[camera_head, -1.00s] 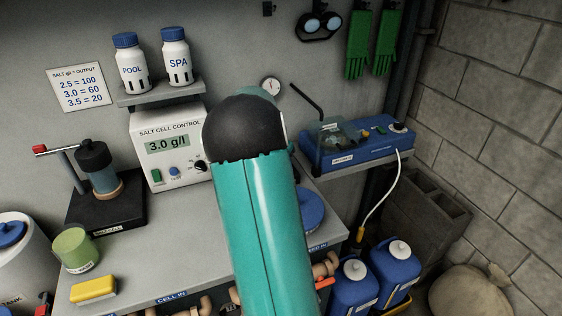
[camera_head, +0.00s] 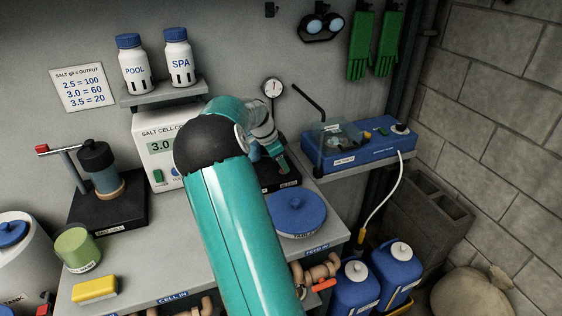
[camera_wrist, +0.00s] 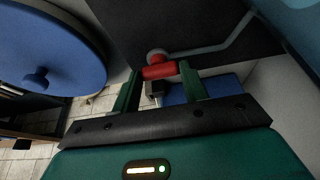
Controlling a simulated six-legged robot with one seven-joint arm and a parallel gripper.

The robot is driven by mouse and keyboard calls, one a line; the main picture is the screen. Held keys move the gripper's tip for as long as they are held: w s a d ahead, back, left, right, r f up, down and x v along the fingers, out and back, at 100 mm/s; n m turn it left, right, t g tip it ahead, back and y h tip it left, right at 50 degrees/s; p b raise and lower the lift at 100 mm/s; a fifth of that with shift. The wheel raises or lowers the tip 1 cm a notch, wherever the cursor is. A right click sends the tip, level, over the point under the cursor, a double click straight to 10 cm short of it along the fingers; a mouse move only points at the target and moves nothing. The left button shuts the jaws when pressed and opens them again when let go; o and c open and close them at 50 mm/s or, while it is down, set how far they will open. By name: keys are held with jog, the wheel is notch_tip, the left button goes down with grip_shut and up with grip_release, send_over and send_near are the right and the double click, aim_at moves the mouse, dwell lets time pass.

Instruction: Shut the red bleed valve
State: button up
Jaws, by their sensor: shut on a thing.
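The red valve handle (camera_wrist: 160,71) is a short red bar in the wrist view, with a round fitting just behind it. My gripper (camera_wrist: 160,74) has its two green fingers at the bar's two ends and is shut on it. In the head view my gripper (camera_head: 277,160) is small and reaches down over a black labelled base (camera_head: 285,184) at the back of the bench. The red handle is hidden there behind my arm, so its angle cannot be read from that view.
A round blue lid (camera_head: 297,214) lies close in front of the black base. A blue tester (camera_head: 350,150) stands on a shelf to the right. A dial gauge (camera_head: 273,88) is on the wall behind. The salt control box (camera_head: 155,150) is partly behind my arm.

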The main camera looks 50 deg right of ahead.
dwell(0.4)
jog(key=o, duration=1)
jog(key=v, duration=1.3)
jog(key=shift+w+a+r, duration=0.15)
jog(key=shift+w+r, duration=0.05)
jog(key=shift+r, duration=0.1)
